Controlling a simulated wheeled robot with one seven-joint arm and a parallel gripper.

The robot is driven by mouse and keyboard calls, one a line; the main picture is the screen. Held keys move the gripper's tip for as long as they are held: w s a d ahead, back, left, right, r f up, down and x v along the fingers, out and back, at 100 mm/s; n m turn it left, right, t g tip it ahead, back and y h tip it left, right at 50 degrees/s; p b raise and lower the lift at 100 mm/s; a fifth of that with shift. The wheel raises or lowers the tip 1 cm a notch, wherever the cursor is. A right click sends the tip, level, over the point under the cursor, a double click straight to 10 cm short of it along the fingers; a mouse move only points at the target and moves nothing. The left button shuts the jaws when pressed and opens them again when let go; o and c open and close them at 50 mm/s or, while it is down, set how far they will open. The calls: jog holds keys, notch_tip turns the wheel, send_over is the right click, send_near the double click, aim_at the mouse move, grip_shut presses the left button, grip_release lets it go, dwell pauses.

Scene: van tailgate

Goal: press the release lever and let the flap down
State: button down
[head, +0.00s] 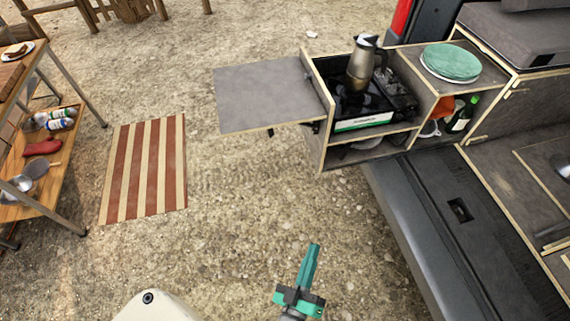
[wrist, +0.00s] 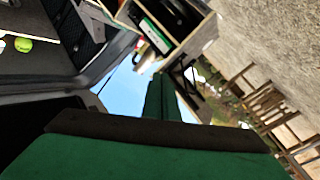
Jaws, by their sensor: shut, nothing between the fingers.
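The flap (head: 268,95) is a flat grey panel. It is raised and sticks out level from the left side of the camp kitchen box (head: 320,140). Small dark fittings show under its near edge, one close to the box; I cannot tell which is the release lever. My gripper (head: 312,255) is shut and empty, low in the head view. It is over the gravel, well apart from the flap and the box. In the wrist view its green fingers (wrist: 161,98) lie together, with the box (wrist: 185,42) beyond them, seen tilted.
A stove (head: 362,123) with a metal pot (head: 362,65) sits in the box; green plates (head: 451,62) lie on top. The van bumper (head: 420,230) is at right. A striped mat (head: 145,170) and a shelf table (head: 40,209) are at left. Gravel below the flap is clear.

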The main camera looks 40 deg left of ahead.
jog(key=w+a+r+n+g+y, duration=0.2)
jog(key=w+a+n+y, duration=0.3)
jog(key=w+a+n, duration=0.4)
jog(key=w+a+r+n+g+y, duration=0.2)
jog(key=w+a+n+y, duration=0.3)
jog(key=w+a+n, duration=0.4)
jog(key=shift+w+a+r+g+y, duration=0.35)
jog(key=shift+w+a, duration=3.55)
jog(key=shift+a, duration=2.65)
jog(key=shift+f, duration=0.1)
